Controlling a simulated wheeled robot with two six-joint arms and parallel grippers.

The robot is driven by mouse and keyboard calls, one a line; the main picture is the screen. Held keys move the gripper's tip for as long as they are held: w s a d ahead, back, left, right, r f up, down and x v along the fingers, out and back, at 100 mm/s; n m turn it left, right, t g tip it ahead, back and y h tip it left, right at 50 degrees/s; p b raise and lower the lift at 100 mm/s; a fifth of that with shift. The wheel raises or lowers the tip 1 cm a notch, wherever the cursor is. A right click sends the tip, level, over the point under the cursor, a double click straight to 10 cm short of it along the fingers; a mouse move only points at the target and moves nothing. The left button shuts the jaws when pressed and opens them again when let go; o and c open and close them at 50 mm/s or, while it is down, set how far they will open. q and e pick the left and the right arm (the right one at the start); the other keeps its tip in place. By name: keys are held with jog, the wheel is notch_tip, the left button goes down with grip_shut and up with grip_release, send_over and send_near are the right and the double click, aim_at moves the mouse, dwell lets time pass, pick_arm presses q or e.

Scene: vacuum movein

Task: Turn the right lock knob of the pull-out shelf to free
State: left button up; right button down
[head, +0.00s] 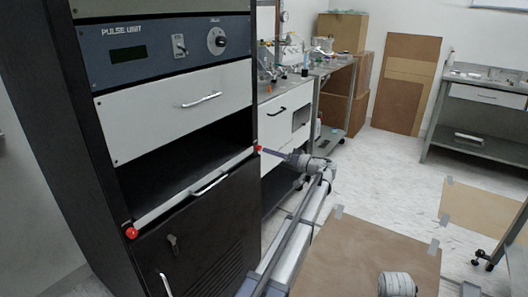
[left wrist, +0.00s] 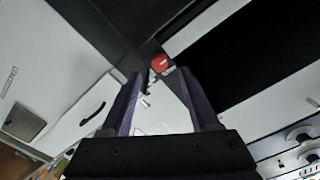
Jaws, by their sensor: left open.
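The right lock knob (head: 258,148) is a small red knob at the right end of the pull-out shelf's (head: 160,210) pale front edge. My left gripper (head: 271,152) is just right of it in the head view, its purple fingers pointing at it. In the left wrist view the left gripper (left wrist: 163,72) is open, and the red knob (left wrist: 159,63) shows between and just ahead of the fingertips. I cannot tell whether they touch it. The left red knob (head: 132,232) sits at the shelf's other end.
The black rack holds a pulse unit (head: 165,48) and a white drawer (head: 180,105) above the shelf. A dark cabinet door (head: 205,240) is below. A white-fronted bench (head: 285,135) stands close on the right. A brown floor sheet (head: 350,250) lies at lower right.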

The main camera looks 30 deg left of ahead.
aim_at(261, 149)
pick_arm(q)
jog(key=shift+w+a, duration=0.15)
jog(key=shift+a, duration=2)
grip_shut()
